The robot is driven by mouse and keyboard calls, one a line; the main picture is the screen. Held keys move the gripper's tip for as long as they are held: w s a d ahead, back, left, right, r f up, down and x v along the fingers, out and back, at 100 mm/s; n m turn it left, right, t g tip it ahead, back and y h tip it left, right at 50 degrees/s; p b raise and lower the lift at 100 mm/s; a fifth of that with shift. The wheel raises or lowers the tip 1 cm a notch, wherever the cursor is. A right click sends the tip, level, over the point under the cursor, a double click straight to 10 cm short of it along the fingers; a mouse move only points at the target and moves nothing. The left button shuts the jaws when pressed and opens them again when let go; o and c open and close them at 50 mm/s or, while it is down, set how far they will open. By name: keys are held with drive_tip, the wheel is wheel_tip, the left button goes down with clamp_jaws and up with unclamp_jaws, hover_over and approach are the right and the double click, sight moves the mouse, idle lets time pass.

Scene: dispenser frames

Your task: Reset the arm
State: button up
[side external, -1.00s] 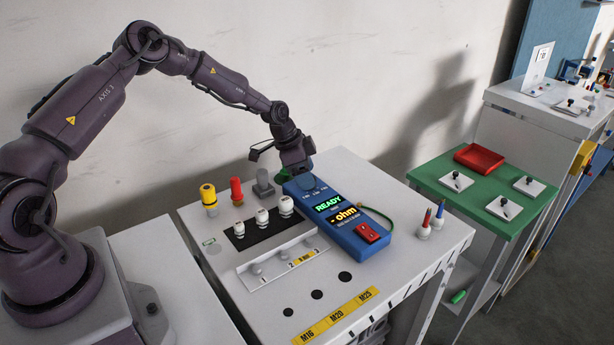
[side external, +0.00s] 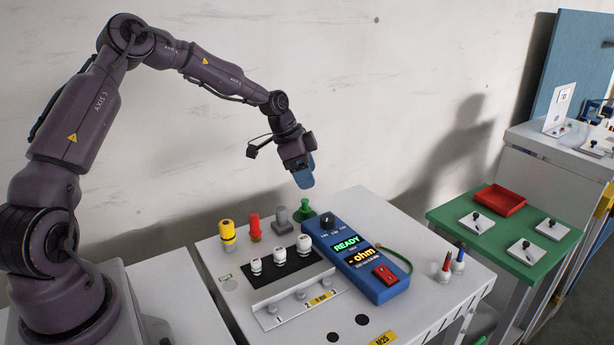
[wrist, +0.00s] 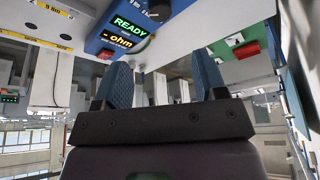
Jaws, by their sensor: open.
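My gripper (side external: 304,178) hangs in the air above the back of the white table (side external: 444,290), clear of everything on it. In the wrist view its two blue fingers (wrist: 165,85) stand apart with nothing between them. Below it in the side view are a green knob-shaped piece (side external: 305,209) and the blue ohm meter (side external: 356,258). The meter's screen reads READY and "- ohm", and it also shows in the wrist view (wrist: 125,32).
Yellow (side external: 228,236), red (side external: 254,227) and grey (side external: 281,221) pieces stand at the back left of the table, behind several white pieces. Red and blue probes stand at the right. A green table (side external: 470,243) with a red tray (side external: 499,200) is further right. Air around my gripper is free.

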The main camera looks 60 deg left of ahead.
drive_tip(key=s+d+r+n+y, duration=0.1)
drive_tip(key=s+d+r+n, duration=0.1)
drive_tip(key=s+d+r, duration=0.3)
drive_tip(key=s+d+r+n+t, duration=0.1)
drive_tip(key=s+d+r, duration=0.5)
drive_tip(key=s, duration=0.8)
drive_tip(key=s+d+r+n+t+y, duration=0.1)
drive_tip(key=s+d+r+n, duration=0.3)
drive_tip(key=s+r, duration=0.4)
drive_tip(key=shift+s+d+y, duration=0.3)
drive_tip(key=shift+s+d, duration=0.35)
drive_tip(key=shift+s, duration=0.1)
